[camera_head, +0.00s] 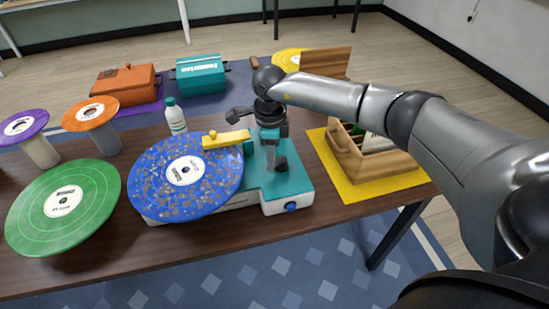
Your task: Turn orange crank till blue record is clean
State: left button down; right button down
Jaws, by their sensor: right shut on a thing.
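The blue record (165,188) lies flat on the teal and white machine (290,182). Many pale tan specks cover its blue surface around the white label. A yellow bar (226,139) with a small knob reaches over the record's far right edge. My right gripper (270,160) points down at the machine's top, right of the record. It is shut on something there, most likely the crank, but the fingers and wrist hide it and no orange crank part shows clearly. My left gripper is out of view.
A green record (62,207) stands left of the blue one. Purple (22,126) and orange (90,113) records stand on stands behind it. A white bottle (175,118) is behind the blue record. A wooden crate (375,163) sits on a yellow mat at right.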

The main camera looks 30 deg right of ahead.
jog(key=m, duration=0.1)
jog(key=w+m, duration=0.1)
jog(key=m, duration=0.2)
jog(key=shift+w+r+m, duration=0.1)
jog(key=shift+w+m, duration=0.2)
jog(key=shift+w, duration=0.1)
jog(key=m, duration=0.1)
jog(key=w+m, duration=0.1)
jog(key=m, duration=0.1)
jog(key=m+p, duration=0.1)
jog(key=shift+w+d+m, duration=0.2)
jog(key=shift+w+m, duration=0.05)
jog(key=shift+m, duration=0.05)
jog(key=m, duration=0.2)
jog(key=w+d+m, duration=0.1)
jog(key=m, duration=0.1)
jog(key=shift+p, duration=0.35)
jog(key=shift+w+d+m+p, duration=0.15)
jog(key=shift+d+m+p, duration=0.1)
jog(key=shift+m, duration=0.75)
jog(key=shift+w+d+m+p, duration=0.15)
jog(key=shift+d+m+p, duration=0.1)
jog(key=shift+m, duration=0.75)
jog(key=c, duration=0.7)
grip_release()
jog(key=shift+s, duration=0.1)
jog(key=shift+c, duration=0.2)
notch_tip(320, 180, up, 15)
jog(key=p, duration=0.2)
